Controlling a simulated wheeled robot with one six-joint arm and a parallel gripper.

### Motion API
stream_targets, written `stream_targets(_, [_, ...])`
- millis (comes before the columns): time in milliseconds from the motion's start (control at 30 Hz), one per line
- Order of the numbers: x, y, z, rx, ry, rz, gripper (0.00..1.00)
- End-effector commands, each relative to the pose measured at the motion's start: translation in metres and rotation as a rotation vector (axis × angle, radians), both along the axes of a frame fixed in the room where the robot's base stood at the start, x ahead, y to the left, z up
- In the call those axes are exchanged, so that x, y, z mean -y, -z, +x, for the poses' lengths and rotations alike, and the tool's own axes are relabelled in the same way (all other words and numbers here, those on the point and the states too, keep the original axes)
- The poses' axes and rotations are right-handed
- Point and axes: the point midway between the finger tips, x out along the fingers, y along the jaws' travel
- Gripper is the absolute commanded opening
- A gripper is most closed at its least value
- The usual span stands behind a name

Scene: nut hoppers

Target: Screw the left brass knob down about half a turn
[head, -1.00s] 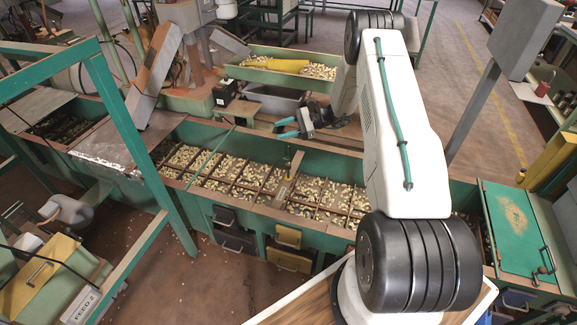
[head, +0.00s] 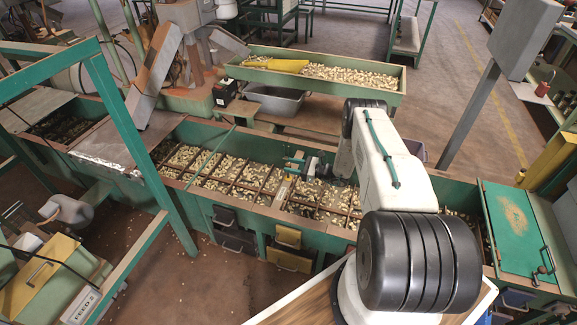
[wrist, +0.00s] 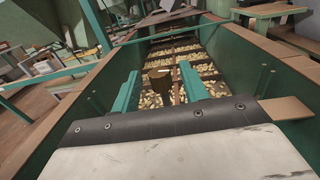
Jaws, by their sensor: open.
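I cannot make out the left brass knob clearly in either view now. In the head view, my gripper (head: 291,165) is low over the long green trough (head: 330,225), at the upper end of a pale narrow plate (head: 282,192) set across it. In the wrist view, the two teal fingers of my gripper (wrist: 158,76) are apart. Between them show a brown flat piece (wrist: 159,80) and a thin upright brownish post (wrist: 176,86), with nuts beyond. I see nothing gripped. Whether the fingers touch the post, I cannot tell.
Brown dividers split the nut-filled trough into cells. Behind it stand a grey bin (head: 275,98) and a green tray (head: 392,95) of nuts with a yellow piece (head: 275,65). A green frame (head: 125,130) rises at left; a green lid (head: 512,222) is at right.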

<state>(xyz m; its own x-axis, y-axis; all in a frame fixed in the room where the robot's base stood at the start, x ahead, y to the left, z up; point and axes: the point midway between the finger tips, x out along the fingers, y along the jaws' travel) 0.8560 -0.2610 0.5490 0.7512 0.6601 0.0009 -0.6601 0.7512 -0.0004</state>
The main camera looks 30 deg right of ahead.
Motion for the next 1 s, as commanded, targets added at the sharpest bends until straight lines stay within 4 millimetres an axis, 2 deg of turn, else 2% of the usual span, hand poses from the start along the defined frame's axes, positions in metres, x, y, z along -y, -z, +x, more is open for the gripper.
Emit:
stream_targets(167, [-0.0106,0.0003,0.0113,-0.001,-0.001,-0.001,0.44])
stream_targets(433, [-0.0117,0.0002,0.0129,-0.001,0.000,0.000,0.44])
stream_targets(467, [-0.0117,0.0002,0.0129,-0.001,0.000,0.000,0.41])
stream_targets(600, [-0.0117,0.0002,0.0129,-0.001,0.000,0.000,0.03])
stream_targets(1000, [-0.0123,0.0003,0.0123,-0.003,0.052,0.000,0.02])
